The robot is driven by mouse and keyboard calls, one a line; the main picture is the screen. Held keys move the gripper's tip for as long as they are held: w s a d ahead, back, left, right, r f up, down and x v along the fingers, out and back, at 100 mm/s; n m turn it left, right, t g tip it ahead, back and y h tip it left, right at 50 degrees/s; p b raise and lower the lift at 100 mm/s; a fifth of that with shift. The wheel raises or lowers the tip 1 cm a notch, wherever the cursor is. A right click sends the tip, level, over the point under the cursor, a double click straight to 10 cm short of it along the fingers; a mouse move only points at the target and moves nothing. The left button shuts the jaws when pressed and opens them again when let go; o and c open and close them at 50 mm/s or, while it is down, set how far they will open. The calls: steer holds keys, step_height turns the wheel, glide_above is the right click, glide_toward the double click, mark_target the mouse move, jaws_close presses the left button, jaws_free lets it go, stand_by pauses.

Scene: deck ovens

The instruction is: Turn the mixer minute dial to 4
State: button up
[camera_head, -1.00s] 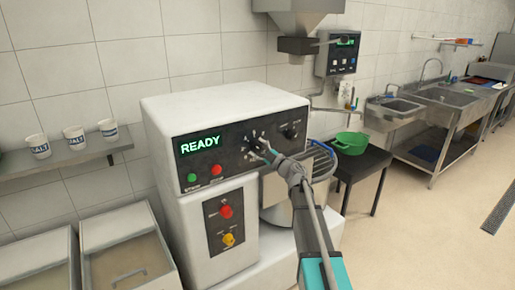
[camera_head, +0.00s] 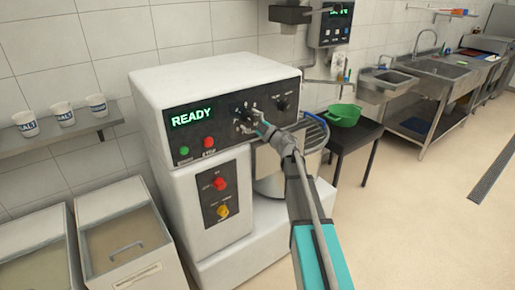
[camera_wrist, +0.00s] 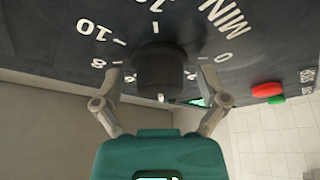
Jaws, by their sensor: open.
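The mixer (camera_head: 215,85) is a white machine with a black panel and a green READY display (camera_head: 192,115). Its minute dial (camera_head: 244,114) is partly hidden by my gripper (camera_head: 262,128). In the wrist view the dial's black knob (camera_wrist: 160,70) sits between the two fingers of my gripper (camera_wrist: 160,78), which are open on either side of it, with gaps visible. A small white mark shows on the knob's near edge. Printed 10, 8, 0 and MIN are readable around it, upside down; other numbers are cut off or hidden.
A second knob (camera_head: 282,103) is right of the dial. Green (camera_head: 184,151) and red (camera_head: 208,142) buttons sit below the display; a red knob (camera_head: 219,184) and yellow knob (camera_head: 223,211) are lower. A green bowl (camera_head: 344,115) stands on a dark table to the right.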

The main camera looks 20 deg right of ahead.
steer(key=shift+m, duration=0.4)
